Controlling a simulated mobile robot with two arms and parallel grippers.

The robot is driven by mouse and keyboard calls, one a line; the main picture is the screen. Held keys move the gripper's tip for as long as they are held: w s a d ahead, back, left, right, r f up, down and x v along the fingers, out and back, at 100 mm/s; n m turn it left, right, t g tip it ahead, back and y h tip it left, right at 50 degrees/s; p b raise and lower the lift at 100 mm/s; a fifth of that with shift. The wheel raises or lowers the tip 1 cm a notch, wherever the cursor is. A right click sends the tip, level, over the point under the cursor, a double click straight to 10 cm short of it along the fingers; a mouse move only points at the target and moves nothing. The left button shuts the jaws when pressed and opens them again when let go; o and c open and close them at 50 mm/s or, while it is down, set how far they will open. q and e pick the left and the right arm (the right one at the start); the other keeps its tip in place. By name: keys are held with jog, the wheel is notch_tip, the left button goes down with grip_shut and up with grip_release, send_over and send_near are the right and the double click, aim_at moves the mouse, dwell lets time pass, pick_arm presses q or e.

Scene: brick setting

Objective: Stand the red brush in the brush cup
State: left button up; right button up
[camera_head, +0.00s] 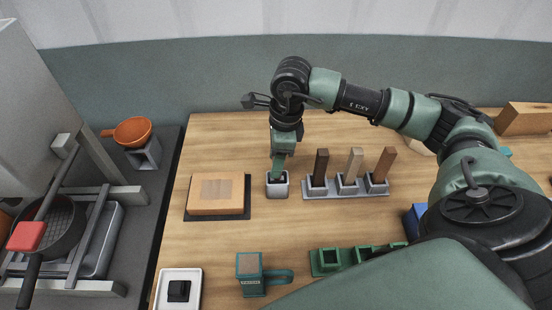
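My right gripper (278,170) points straight down at a small pale grey square cup (278,190), its tips at or just inside the cup's mouth. Its fingers look close together from this angle. I cannot tell whether they are shut or hold anything; the dark inside of the cup shows around them. No clear red brush shows at the cup. A red block (27,235) lies over the dark pan at the far left; I cannot tell if it is a brush head. My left gripper is out of view.
A grey rack with several upright wooden blocks (354,164) stands close right of the cup. A tan block on a dark mat (245,210) lies to its left. A green mug (250,274), green sockets (330,260) and a white tray (193,275) are nearer.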

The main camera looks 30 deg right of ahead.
jog(key=shift+r, duration=0.1)
jog(key=shift+r, duration=0.2)
jog(key=r, duration=0.3)
jog(key=r+b, duration=0.1)
jog(key=r, duration=0.3)
jog(key=d+r+b, duration=0.1)
jog(key=r, duration=0.2)
jog(key=shift+s+d+r, duration=0.1)
jog(key=shift+s+r, duration=0.25)
jog(key=shift+d+r, duration=0.1)
jog(key=shift+r, duration=0.35)
